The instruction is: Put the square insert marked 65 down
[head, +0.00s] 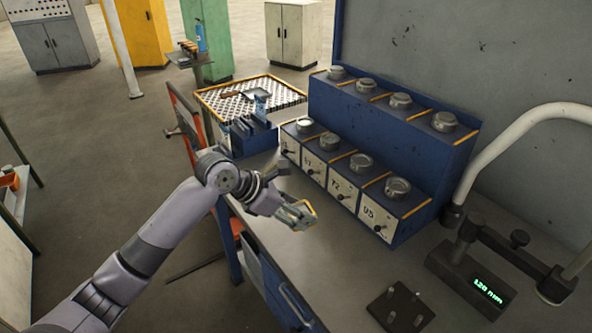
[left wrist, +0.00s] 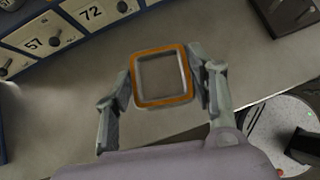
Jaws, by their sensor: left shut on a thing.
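The square insert with an orange rim (left wrist: 162,103) is gripped between the two fingers of my left gripper (left wrist: 161,82) in the left wrist view. No number is readable on it. In the head view the insert (head: 306,207) and my left gripper (head: 298,213) are over the near part of the grey workbench (head: 330,262), in front of the blue rack. The insert seems to be held above the bench top; the exact gap cannot be told. My right gripper is not in view.
A two-step blue rack (head: 408,222) holds several round metal pieces above numbered drawers. A perforated tray (head: 240,102) lies behind. A dark pegged block (head: 400,309) and a gauge with a green display (head: 470,280) are at front right. Bench top between is clear.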

